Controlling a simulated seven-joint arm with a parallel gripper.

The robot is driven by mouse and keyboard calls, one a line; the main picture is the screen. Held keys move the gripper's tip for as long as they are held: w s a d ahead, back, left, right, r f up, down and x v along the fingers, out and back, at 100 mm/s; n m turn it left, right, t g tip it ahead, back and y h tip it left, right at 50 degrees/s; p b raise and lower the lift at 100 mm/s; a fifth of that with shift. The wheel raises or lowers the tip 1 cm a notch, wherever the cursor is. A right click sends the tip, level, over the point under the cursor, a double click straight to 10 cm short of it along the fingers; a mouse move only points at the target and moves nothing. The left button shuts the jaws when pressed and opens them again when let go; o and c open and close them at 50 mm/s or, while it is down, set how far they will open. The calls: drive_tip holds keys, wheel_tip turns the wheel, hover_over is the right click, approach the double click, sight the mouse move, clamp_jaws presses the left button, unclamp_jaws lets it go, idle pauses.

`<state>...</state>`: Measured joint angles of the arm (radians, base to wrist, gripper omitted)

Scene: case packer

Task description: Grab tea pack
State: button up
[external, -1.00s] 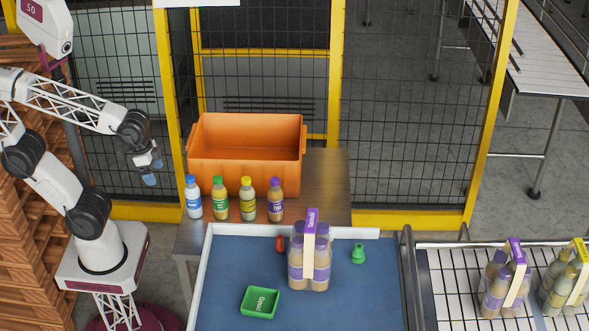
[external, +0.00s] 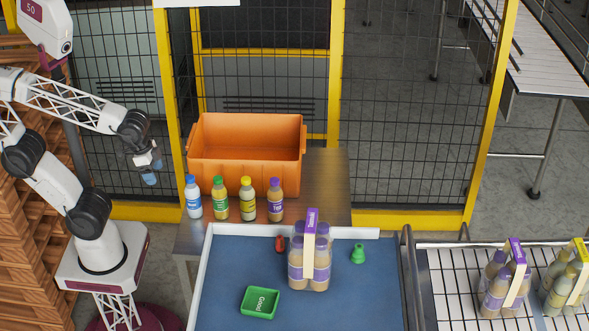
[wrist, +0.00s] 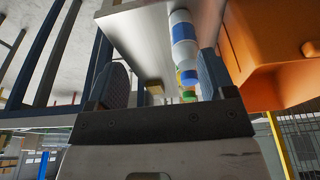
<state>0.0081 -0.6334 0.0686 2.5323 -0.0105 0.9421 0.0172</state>
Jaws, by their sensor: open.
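A pack of bottles with purple caps and labels (external: 296,270), joined by a tan strap with a purple top, stands upright on the blue surface (external: 225,265). A similar purple pack (external: 494,290) stands on the roller conveyor at the right. A single purple-capped bottle (external: 275,203) whose label appears to read "Tea" stands on the metal table. My gripper (external: 150,172) is open and empty at the left, apart from all packs. In the wrist view its two fingers (wrist: 162,82) are spread, with no pack between them.
An orange crate (external: 245,174) stands on the metal table (external: 330,190), behind a row of single bottles. A yellow-topped pack (external: 562,285) is on the conveyor (external: 450,290). A green tray (external: 260,303), a red item (external: 280,244) and a green item (external: 358,254) lie around the purple pack.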

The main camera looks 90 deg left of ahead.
drive_tip(key=c, duration=0.7)
drive_tip(key=w+d+r+n+t+h, duration=0.1)
drive_tip(key=w+d+r+n+t, duration=0.2)
drive_tip(key=w+d, duration=0.45)
drive_tip(key=w+d+r+n+t+h, duration=0.15)
drive_tip(key=w+d+r, duration=0.25)
drive_tip(key=w, duration=0.7)
drive_tip(key=w+d+r+n+t+h, duration=0.1)
drive_tip(key=w+d+r+n+t, duration=0.2)
drive_tip(key=w+d, duration=0.45)
drive_tip(key=w+d+r+n+t, duration=0.3)
drive_tip(key=w+d+n+t, duration=0.1)
drive_tip(key=w+d, duration=0.4)
drive_tip(key=w+d+r+n+t, duration=0.3)
drive_tip(key=w+d+r+n, duration=0.1)
drive_tip(key=w+d, duration=0.5)
drive_tip(key=shift+d+n+t+y, duration=0.35)
drive_tip(key=shift+d+n+y, duration=0.1)
drive_tip(key=shift+d+n, duration=0.1)
drive_tip(key=shift+w+d, duration=0.15)
drive_tip(key=shift+w, duration=1.15)
